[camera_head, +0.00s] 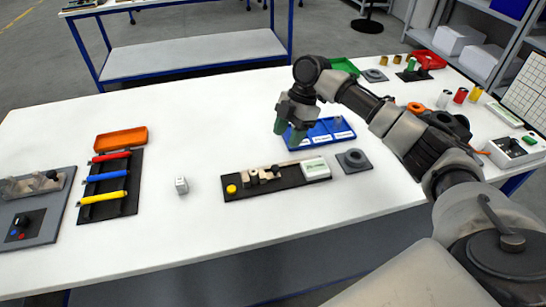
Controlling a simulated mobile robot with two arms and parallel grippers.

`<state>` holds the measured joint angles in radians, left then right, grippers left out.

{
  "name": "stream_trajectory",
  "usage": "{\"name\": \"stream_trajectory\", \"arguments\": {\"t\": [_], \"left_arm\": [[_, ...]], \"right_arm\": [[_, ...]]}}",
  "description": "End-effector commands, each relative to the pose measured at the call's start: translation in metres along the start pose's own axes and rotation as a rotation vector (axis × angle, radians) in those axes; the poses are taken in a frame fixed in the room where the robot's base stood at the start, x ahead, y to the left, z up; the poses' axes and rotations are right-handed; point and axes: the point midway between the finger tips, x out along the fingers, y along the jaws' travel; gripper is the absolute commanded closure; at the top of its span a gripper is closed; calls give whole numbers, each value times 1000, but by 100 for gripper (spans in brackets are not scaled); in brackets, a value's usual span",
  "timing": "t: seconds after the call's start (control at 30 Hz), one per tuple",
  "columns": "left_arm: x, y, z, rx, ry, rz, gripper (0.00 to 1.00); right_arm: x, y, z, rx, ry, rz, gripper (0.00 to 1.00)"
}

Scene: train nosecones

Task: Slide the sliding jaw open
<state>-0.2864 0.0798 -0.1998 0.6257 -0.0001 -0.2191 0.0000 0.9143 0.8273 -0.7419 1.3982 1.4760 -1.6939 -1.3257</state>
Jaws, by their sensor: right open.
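A black base plate (290,187) lies near the middle of the white table. On it stand a yellow round knob (231,189), small beige and dark jaw-like blocks (264,174), and a white box with a green label (316,168). Which block is the sliding jaw, and how far apart the blocks sit, is too small to tell. My right gripper (290,134) is open, pointing down above and behind the plate, by the left end of a blue tray (333,141). It is apart from the blocks. My left gripper is out of view.
A grey block with a round top (354,160) stands right of the plate. A small white cube (182,185) stands to its left. Farther left are a black rack (105,208) with red, blue and yellow bars and an orange tray (121,139). The table front is clear.

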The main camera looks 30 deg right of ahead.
Motion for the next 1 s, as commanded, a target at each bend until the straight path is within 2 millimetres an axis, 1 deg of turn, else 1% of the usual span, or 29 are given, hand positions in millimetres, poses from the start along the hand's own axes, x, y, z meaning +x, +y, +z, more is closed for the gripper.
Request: {"name": "stream_trajectory", "arguments": {"t": [0.03, 0.1, 0.23, 0.37, 0.5, 0.6, 0.67, 0.9, 0.97, 1.0], "left_arm": [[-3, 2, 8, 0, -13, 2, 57], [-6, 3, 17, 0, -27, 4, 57], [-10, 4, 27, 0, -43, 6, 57], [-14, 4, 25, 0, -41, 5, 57], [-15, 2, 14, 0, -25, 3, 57], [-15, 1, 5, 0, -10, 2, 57], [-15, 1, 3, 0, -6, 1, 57], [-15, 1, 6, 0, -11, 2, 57], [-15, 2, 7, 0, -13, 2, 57], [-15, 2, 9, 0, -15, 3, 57]], "right_arm": [[9, -1, -1, 0, 1, -4, 50], [22, -1, -1, 0, 2, -4, 50], [47, -1, -1, 0, 1, -3, 50], [69, -1, -1, 1, 1, -3, 50], [86, -1, -1, 1, 0, -2, 50], [92, -1, 0, 0, 0, -1, 50], [93, -1, 0, 0, 0, 0, 50], [94, 0, 0, 0, 0, 0, 50], [94, 0, 0, 0, 0, 0, 59], [94, 0, 0, 0, 0, 0, 65]]}}
